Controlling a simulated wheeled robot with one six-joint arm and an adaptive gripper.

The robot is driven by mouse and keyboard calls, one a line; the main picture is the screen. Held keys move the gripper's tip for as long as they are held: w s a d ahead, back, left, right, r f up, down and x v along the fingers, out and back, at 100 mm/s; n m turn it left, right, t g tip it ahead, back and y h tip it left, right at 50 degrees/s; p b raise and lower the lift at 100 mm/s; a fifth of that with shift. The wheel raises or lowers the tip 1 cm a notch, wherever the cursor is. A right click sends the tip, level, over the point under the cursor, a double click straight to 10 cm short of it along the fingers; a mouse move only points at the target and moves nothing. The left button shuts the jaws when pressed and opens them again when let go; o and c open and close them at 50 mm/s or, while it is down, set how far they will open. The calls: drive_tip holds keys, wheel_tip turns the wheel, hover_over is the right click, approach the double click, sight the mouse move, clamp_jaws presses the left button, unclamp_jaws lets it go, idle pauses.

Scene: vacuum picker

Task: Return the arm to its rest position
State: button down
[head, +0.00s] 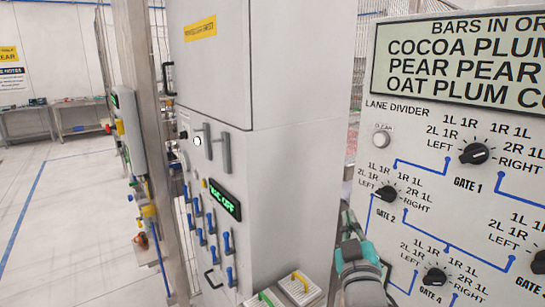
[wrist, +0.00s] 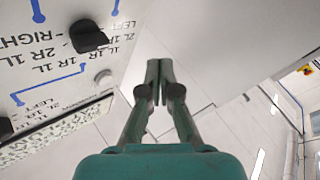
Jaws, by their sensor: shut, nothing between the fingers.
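My gripper (wrist: 159,72) points away from the camera in the wrist view, its green fingers closed together with nothing between them. The fingertips are in free air in front of a pale cabinet side. In the head view my teal and grey arm (head: 357,262) shows at the bottom, just left of the lane divider panel (head: 395,112); the fingertips cannot be made out there. In the wrist view the panel appears upside down at the left, with a black knob (wrist: 88,36) beside my fingers and apart from them.
A tall grey cabinet (head: 300,70) stands in the middle, with blue levers (head: 211,222) and a green-lit display (head: 224,199) on its left face. Small trays with green and yellow handles (head: 300,281) sit low beside it. Open floor (head: 70,225) lies at the left.

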drive_tip(key=s+f+g+y, duration=0.1)
drive_tip(key=s+f, duration=1)
drive_tip(key=f, duration=0.2)
drive_tip(key=s+f+g+y, duration=0.1)
drive_tip(key=s+f+g, duration=0.1)
drive_tip(key=s+f, duration=1.05)
drive_tip(key=s+d+f+m+g, duration=0.1)
drive_tip(key=s+f+m, duration=0.1)
drive_tip(key=s, duration=1.1)
drive_tip(key=s+f+m+g, duration=0.1)
drive_tip(key=s+f+m, duration=0.1)
drive_tip(key=s, duration=1.1)
drive_tip(key=shift+d+f, duration=0.35)
drive_tip(key=shift+f, duration=0.1)
